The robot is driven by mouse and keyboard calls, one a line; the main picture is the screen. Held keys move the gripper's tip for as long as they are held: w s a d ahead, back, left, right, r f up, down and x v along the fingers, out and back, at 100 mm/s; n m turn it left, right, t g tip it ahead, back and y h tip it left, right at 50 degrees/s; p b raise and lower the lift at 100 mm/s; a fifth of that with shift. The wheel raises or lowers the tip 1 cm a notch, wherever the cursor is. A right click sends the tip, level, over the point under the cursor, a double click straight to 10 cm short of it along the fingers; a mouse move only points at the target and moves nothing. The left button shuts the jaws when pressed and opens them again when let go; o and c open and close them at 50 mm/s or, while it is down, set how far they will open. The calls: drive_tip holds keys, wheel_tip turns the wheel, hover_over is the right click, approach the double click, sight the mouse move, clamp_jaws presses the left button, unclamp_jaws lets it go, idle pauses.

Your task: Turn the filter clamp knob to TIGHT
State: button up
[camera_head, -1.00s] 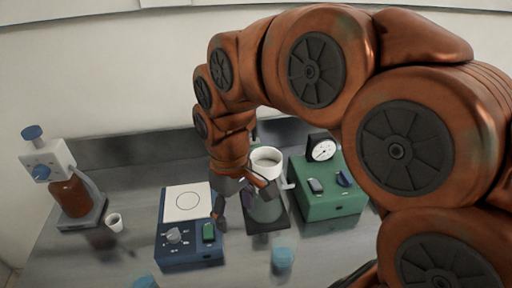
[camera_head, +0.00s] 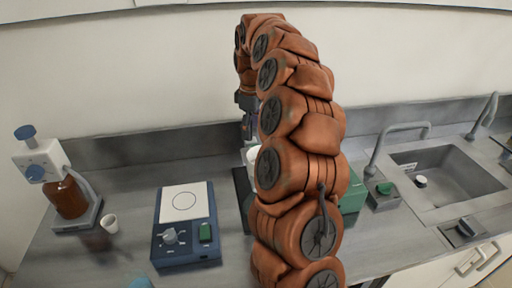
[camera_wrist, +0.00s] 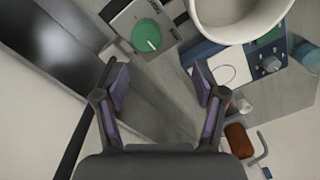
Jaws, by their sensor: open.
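A round green knob (camera_wrist: 146,36) with a white pointer line sits on a pale grey block at the top of the wrist view. In the head view the cup (camera_head: 252,153) is mostly hidden behind my arm. My gripper (camera_wrist: 163,85) is open and empty, its fingers apart below the knob in the picture and not touching it. In the head view my gripper (camera_head: 247,128) is above and behind the cup.
A blue hotplate (camera_head: 186,252) with a white top stands left of the filter. A green box (camera_head: 353,195) is partly hidden by my arm. A sink (camera_head: 445,180) lies at right.

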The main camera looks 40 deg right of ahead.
drive_tip(key=shift+w+d+f, duration=0.1)
drive_tip(key=shift+d+f, duration=0.15)
drive_tip(key=shift+d, duration=0.25)
drive_tip(key=shift+w+d+f, duration=0.1)
drive_tip(key=shift+d+f, duration=0.15)
drive_tip(key=shift+d, duration=0.25)
drive_tip(key=shift+f+p, duration=1.55)
drive_tip(key=shift+f, duration=2.2)
drive_tip(key=c, duration=1.1)
drive_tip(key=shift+c, duration=0.2)
drive_tip(key=shift+f+b, duration=0.1)
drive_tip(key=shift+b, duration=0.25)
